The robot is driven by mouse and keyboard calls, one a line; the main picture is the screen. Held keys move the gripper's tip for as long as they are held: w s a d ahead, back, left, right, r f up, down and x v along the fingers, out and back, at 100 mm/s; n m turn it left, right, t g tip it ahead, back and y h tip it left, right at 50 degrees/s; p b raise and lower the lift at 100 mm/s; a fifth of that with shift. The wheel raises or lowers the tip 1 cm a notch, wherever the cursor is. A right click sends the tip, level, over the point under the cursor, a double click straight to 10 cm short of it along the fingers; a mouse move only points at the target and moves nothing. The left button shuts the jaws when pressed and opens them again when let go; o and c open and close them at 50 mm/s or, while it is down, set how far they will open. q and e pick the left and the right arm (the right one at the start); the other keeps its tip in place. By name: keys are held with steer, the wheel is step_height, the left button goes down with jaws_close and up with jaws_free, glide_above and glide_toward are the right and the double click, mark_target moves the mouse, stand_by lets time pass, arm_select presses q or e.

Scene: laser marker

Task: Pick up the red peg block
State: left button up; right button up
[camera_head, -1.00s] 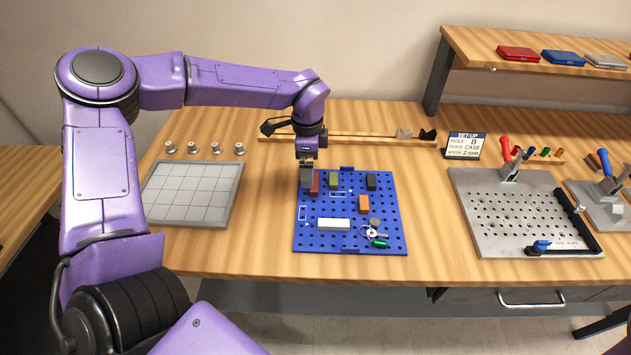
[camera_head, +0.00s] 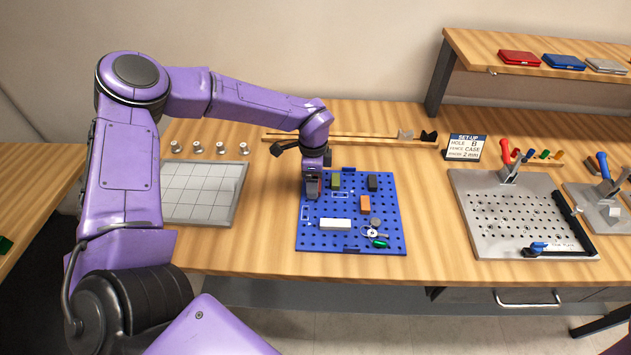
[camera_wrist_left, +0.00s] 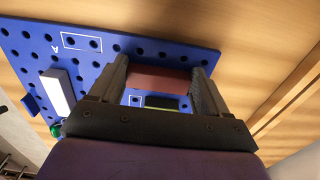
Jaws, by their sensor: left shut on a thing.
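My left gripper (camera_head: 313,193) points down over the upper left part of the blue pegboard (camera_head: 345,246). It is shut on the red peg block, which is mostly hidden behind the fingers in the head view. In the left wrist view the red peg block (camera_wrist_left: 158,79) lies between the two fingers (camera_wrist_left: 160,92), with the blue board (camera_wrist_left: 95,52) beyond it. I cannot tell whether the block is clear of the board. My right gripper is not in view.
On the board are a green block (camera_head: 336,181), a black block (camera_head: 373,183), an orange block (camera_head: 365,204), a white block (camera_head: 335,224) and keys with a green tag (camera_head: 380,243). A grey grid plate (camera_head: 205,198) stands left, a metal hole plate (camera_head: 478,238) right.

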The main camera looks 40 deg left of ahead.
arm_select(q)
steer(key=shift+r, duration=0.55)
steer(key=s+d+r+b, duration=0.6)
steer(key=s+d+r, duration=0.3)
steer(key=r, duration=0.3)
steer(key=shift+s+d, duration=0.2)
steer(key=shift+s, duration=0.55)
